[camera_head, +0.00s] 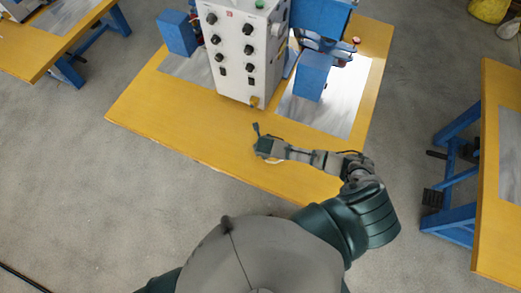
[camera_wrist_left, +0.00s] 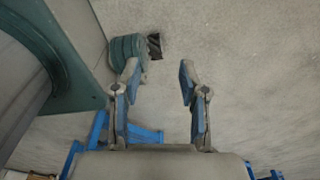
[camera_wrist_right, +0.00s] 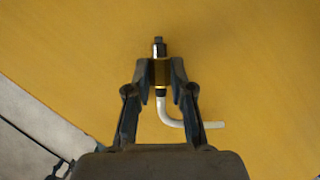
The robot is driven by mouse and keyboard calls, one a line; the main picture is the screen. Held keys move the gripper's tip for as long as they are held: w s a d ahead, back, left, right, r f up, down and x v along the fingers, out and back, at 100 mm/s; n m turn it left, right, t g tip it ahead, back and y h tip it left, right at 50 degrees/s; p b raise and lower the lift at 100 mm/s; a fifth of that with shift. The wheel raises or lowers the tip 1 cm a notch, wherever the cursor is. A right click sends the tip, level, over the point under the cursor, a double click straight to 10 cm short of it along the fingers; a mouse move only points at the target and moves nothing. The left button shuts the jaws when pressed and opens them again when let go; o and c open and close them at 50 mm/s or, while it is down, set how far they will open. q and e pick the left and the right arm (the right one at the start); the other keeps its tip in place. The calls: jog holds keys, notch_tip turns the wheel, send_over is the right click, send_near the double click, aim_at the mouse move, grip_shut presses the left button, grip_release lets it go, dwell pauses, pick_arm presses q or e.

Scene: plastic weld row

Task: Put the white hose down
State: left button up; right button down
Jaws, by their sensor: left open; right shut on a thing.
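The white hose (camera_wrist_right: 163,112) is a short bent white tube with a brass-coloured collar and a dark tip, seen in the right wrist view. My right gripper (camera_wrist_right: 160,72) is shut on its collar, with the white bend hanging out between the fingers. In the head view my right gripper (camera_head: 264,146) is over the front of the yellow table (camera_head: 170,122), and a bit of pale hose shows just below it. I cannot tell whether the hose touches the table. My left gripper (camera_wrist_left: 159,74) is open and empty above the grey floor, out of the head view.
A white control box (camera_head: 238,60) with black knobs stands at the table's back, beyond my right gripper. Blue machine parts (camera_head: 312,76) and a grey metal plate (camera_head: 340,115) are right of it. The table's front left is clear. Another yellow table (camera_head: 497,200) stands at right.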

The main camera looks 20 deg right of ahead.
jog(key=shift+f, duration=0.6)
pick_arm(q)
jog(key=shift+w, duration=0.7)
pick_arm(e)
jog(key=shift+f, duration=0.2)
jog(key=c, duration=1)
grip_release()
pick_arm(q)
jog(key=shift+s, duration=0.1)
pick_arm(e)
jog(key=shift+r, duration=0.15)
pick_arm(q)
jog(key=shift+s+r+p, duration=0.15)
jog(key=shift+r+p, duration=0.45)
pick_arm(e)
jog(key=v, duration=1.1)
jog(key=shift+s+a+r, duration=0.1)
jog(key=shift+s+r, duration=0.05)
jog(key=shift+r, duration=0.2)
